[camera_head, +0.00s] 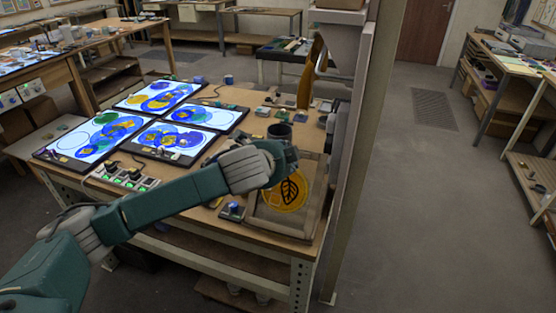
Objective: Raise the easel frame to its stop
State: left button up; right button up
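The easel frame (280,229) is a tan, square wooden frame at the right front corner of the workbench. A round amber glass piece (290,190) with a dark leaf design shows inside it. The frame looks low or only slightly tilted; its exact angle is unclear. My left arm reaches across the bench from the left. My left gripper (283,160) is at the frame's far left corner, covering part of its upper edge. Its fingers are too hidden and small to show whether they touch or grip the frame. My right gripper is not in view.
Lit panels with blue painted glass (170,140) cover the bench's left part. A dark cup (280,131) stands just behind my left gripper. A small blue-topped item (233,210) sits left of the frame. A grey upright post (352,150) borders the bench's right side.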

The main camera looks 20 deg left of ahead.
pick_arm(q)
jog(key=v, duration=1)
jog(key=shift+s, duration=0.15)
